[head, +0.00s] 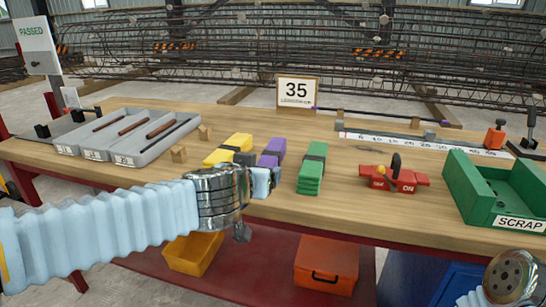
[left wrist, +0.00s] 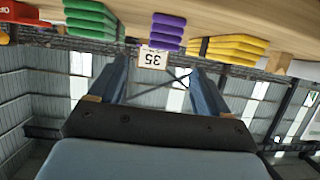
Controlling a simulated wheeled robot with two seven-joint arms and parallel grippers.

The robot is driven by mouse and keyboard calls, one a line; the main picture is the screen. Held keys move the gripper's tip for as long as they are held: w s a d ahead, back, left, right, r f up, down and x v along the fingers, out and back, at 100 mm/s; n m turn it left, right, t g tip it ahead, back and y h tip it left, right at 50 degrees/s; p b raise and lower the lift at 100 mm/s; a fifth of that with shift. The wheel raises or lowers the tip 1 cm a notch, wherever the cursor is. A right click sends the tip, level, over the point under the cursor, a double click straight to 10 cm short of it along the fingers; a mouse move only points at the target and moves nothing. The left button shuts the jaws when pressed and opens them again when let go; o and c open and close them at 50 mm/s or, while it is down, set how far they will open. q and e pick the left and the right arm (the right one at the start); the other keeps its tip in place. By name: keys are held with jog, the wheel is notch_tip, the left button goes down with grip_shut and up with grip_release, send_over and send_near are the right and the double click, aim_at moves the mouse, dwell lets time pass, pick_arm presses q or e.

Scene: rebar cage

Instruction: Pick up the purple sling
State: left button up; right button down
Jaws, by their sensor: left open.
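The purple sling (head: 275,146) is a folded stack with a dark band on the table, between the yellow and green slings. In the head view, my left gripper (head: 265,183) is in front of its near end and hides part of it. The sling also shows in the upside-down left wrist view (left wrist: 168,30), just beyond the fingers. There my left gripper (left wrist: 157,72) has its two fingers spread with nothing between them. Of my right arm, only a round wrist part shows at the lower right of the head view; its gripper is not visible.
The yellow sling (head: 228,148) lies left and the green sling (head: 312,172) right of the purple one. A red tool (head: 395,179) and green scrap bin (head: 478,207) stand further right. Grey trays (head: 160,150) are at the left. A "35" sign (head: 297,91) stands behind.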

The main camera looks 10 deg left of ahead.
aim_at(271, 160)
pick_arm(q)
jog(key=b+x, duration=0.2)
jog(key=x, duration=0.4)
jog(key=shift+s+f, duration=0.15)
jog(key=b+x, duration=0.2)
jog(key=x, duration=0.2)
jog(key=shift+a+f, duration=0.2)
jog(key=shift+f, duration=0.15)
jog(key=shift+w, duration=0.55)
jog(key=shift+c, duration=0.2)
jog(key=c, duration=1.3)
